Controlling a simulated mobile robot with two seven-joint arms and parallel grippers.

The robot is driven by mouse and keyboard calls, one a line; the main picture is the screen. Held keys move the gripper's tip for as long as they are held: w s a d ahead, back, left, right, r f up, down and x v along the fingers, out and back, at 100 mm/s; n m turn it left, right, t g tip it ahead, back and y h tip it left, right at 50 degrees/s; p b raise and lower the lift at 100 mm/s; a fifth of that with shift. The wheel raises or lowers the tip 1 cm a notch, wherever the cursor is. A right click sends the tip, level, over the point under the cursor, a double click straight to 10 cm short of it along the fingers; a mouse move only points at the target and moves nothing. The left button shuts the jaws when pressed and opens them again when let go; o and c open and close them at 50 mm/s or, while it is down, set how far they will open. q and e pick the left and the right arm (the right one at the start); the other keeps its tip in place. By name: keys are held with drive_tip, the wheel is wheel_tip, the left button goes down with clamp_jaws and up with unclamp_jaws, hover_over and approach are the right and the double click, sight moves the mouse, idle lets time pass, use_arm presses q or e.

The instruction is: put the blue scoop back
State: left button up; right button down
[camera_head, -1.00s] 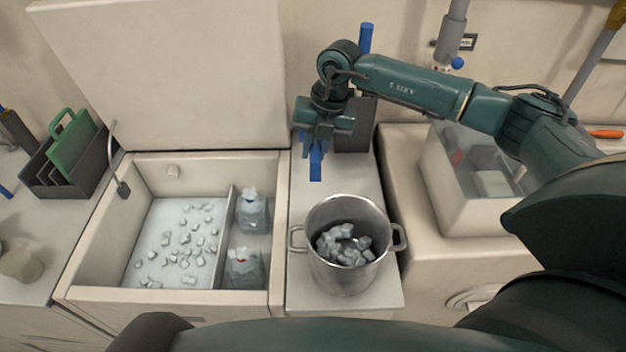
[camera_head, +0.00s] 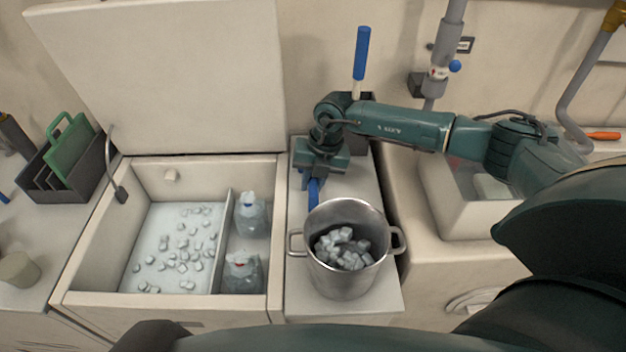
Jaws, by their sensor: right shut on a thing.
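My right gripper (camera_head: 312,177) is shut on the blue scoop (camera_head: 314,191). It is low over the narrow counter (camera_head: 300,273), just behind the steel pot (camera_head: 346,282). Only a small blue part of the scoop shows below the jaws; my gripper hides the rest. I cannot tell whether the scoop touches the counter. A dark holder (camera_head: 367,105) stands at the back of this counter, partly behind my right arm. A blue-handled tool (camera_head: 361,55) rises upright from it. My left gripper is not in view.
The pot holds ice-like lumps (camera_head: 342,247). To the left is an open ice bin (camera_head: 170,301) with scattered cubes and two bottles in a side compartment. Its raised lid (camera_head: 165,75) stands behind. A pale bin (camera_head: 460,213) is at right, partly under my arm.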

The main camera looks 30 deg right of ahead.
drive_tip(key=c, duration=1.3)
unclamp_jaws()
drive_tip(key=v, duration=1.2)
drive_tip(key=shift+a+r, duration=0.1)
